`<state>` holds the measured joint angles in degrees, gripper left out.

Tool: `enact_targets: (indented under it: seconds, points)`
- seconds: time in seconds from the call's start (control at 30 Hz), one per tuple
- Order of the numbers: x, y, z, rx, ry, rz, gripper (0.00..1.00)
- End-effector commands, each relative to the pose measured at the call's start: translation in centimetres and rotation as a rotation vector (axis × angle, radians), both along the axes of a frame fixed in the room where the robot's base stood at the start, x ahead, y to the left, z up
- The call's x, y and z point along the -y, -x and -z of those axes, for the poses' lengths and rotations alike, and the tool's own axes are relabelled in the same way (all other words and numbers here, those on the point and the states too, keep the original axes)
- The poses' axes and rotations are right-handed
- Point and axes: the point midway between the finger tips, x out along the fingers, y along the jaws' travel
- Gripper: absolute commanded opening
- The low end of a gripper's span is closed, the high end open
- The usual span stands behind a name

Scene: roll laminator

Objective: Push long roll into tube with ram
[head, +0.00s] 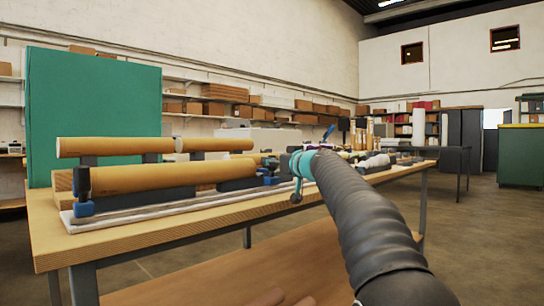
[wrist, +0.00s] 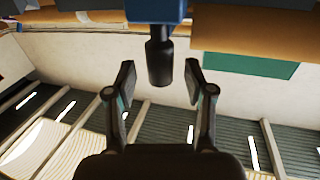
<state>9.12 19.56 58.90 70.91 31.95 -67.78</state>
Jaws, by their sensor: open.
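My gripper (wrist: 160,68) is open in the wrist view, its two fingers apart. A black upright handle (wrist: 160,62) on a blue block (wrist: 156,10) shows between the fingertips, with gaps on both sides; its depth relative to them is unclear. In the head view, a long tan cylinder (head: 165,178) lies low along the bench. A tan roll (head: 115,147) lies above and behind it on dark supports, with another tan roll (head: 214,145) to its right. I cannot tell which is the tube. The ram is not clearly identifiable.
The wooden bench (head: 150,232) has a clear front strip. A black post on a blue base (head: 82,208) stands at the long cylinder's left end. A green panel (head: 92,105) stands behind. Small items crowd the bench's right part. Open floor (head: 470,235) lies at right.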

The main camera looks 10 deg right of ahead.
Motion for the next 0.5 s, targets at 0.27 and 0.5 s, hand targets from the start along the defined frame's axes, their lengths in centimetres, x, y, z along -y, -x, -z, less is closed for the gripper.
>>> enact_targets:
  seconds: [0.27,0.5]
  points:
    - [-0.8,-1.9,-0.1,-0.001,0.001,-0.001,0.53]
    - [-0.8,-2.0,0.0,0.0,0.001,0.0,0.53]
